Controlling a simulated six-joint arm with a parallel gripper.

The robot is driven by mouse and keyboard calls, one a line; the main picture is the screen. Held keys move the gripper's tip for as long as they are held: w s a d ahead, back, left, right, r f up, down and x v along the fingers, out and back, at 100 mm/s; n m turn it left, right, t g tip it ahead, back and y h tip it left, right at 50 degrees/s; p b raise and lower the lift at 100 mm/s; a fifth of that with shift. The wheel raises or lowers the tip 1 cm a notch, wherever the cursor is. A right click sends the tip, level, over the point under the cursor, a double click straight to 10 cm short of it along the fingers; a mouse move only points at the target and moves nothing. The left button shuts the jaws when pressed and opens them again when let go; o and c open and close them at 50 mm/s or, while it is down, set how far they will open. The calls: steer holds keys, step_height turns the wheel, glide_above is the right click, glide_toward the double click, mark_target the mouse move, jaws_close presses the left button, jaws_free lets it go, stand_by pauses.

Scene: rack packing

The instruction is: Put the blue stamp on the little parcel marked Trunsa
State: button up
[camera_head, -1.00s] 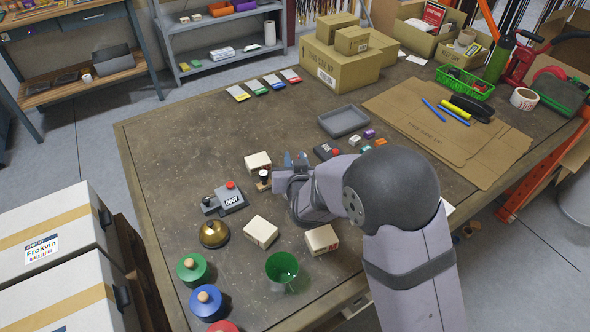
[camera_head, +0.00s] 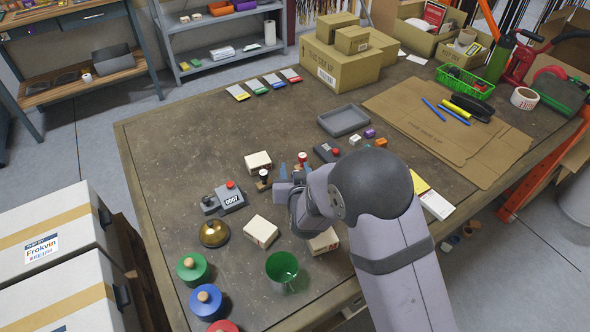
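Small cream parcels stand on the table: one at the back (camera_head: 258,161), one in the middle (camera_head: 261,231) and one at the front right (camera_head: 323,241), partly behind my arm. Their markings are too small to read, so I cannot tell which is Trunsa. A black-topped stamp (camera_head: 263,175) and a red-topped stamp (camera_head: 302,157) stand right of the back parcel. My gripper (camera_head: 288,172) is low between these two stamps, its fingers pointing away from the camera. I cannot make out a blue stamp; the space at the fingers is largely hidden. Finger opening is unclear.
A grey numbering device (camera_head: 229,197), an amber dome (camera_head: 214,233), a green cup (camera_head: 282,268) and knobbed pots (camera_head: 192,267) stand to the left and front. A grey tray (camera_head: 344,120) lies behind. The table's back left is mostly clear.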

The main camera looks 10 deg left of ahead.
steer(key=shift+r, duration=0.2)
steer(key=v, duration=1.2)
steer(key=shift+b, duration=0.35)
steer(key=s+d+m+g+h+p, duration=0.1)
steer(key=s+d+g+h+p, duration=0.15)
steer(key=d+g+p, duration=0.65)
steer(key=s+d+r+m+g+h+b, duration=0.1)
steer(key=s+d+r+m+g+h, duration=0.1)
steer(key=s+d, duration=1.4)
steer(key=shift+d+r+g, duration=0.55)
steer(key=shift+d+g, duration=0.15)
steer(key=shift+g, duration=0.1)
